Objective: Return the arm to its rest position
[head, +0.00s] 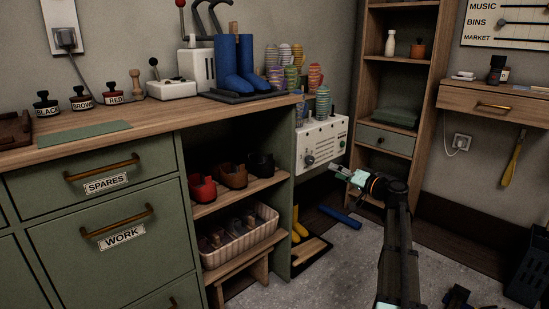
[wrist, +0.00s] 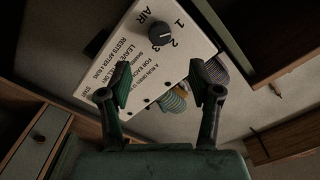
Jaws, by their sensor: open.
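My arm reaches up from the bottom right of the head view, and my gripper (head: 338,171) points left toward the white control box (head: 325,141) at the end of the bench. In the wrist view my gripper (wrist: 160,88) has its two fingers spread apart with nothing between them. The white box (wrist: 150,60), with a dark knob (wrist: 160,34) and printed text, lies beyond the fingers. I cannot tell the exact gap between fingertips and box.
The green bench (head: 100,141) with drawers and shoe shelves stands at left. Blue boots (head: 234,66) stand on top. A wooden shelf unit (head: 433,90) is behind my arm, and a wall shelf (head: 495,100) is at right.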

